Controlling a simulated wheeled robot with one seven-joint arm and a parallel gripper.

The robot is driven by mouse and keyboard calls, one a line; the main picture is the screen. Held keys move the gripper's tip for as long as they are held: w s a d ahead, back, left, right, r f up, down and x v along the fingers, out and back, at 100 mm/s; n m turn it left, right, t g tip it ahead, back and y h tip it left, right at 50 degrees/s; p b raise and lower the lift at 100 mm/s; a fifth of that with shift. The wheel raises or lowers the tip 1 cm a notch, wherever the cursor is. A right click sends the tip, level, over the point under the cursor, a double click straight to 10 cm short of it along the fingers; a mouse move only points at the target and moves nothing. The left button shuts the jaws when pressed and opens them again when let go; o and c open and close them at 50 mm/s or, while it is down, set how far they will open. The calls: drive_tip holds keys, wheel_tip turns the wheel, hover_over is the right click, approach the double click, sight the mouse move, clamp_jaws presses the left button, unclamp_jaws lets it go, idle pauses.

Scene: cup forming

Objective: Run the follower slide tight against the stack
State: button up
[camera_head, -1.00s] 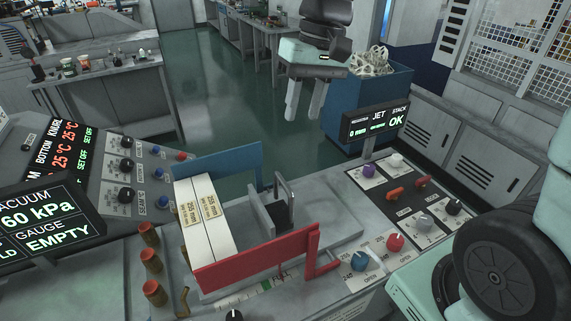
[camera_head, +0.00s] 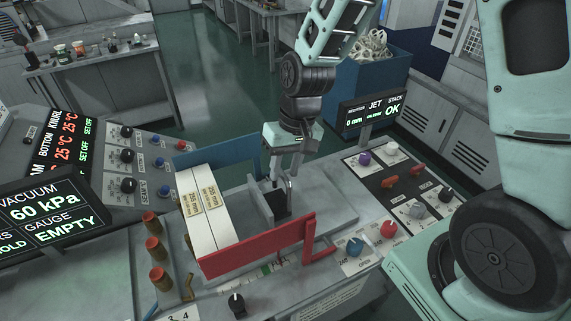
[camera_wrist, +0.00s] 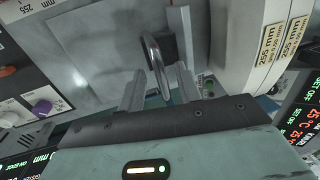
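The stack (camera_head: 216,232) is a pair of upright white slabs with 255 mm labels, standing between a blue side plate and a red one. The follower slide (camera_head: 264,210) is a dark upright block with a metal loop handle, to the right of the stack with a gap between them. My gripper (camera_head: 286,176) points down at the handle, fingers apart. In the wrist view the handle (camera_wrist: 154,62) stands between the two open fingers (camera_wrist: 160,76), and the stack (camera_wrist: 238,45) is at the right. I cannot tell whether a finger touches the handle.
The red side plate (camera_head: 258,249) and blue side plate (camera_head: 216,150) flank the slide channel. Knobs and switches (camera_head: 388,229) lie to the right. Several rust-brown capped posts (camera_head: 154,248) stand to the left.

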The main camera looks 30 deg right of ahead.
clamp_jaws()
drive_tip(key=a, duration=0.8)
unclamp_jaws()
drive_tip(key=shift+a, duration=0.1)
drive_tip(key=shift+b, duration=0.3)
drive_tip(key=d+r+b, duration=0.1)
drive_tip(key=r, duration=0.7)
drive_tip(key=d+r+b, duration=0.2)
drive_tip(key=r, duration=0.7)
drive_tip(key=shift+d, duration=0.25)
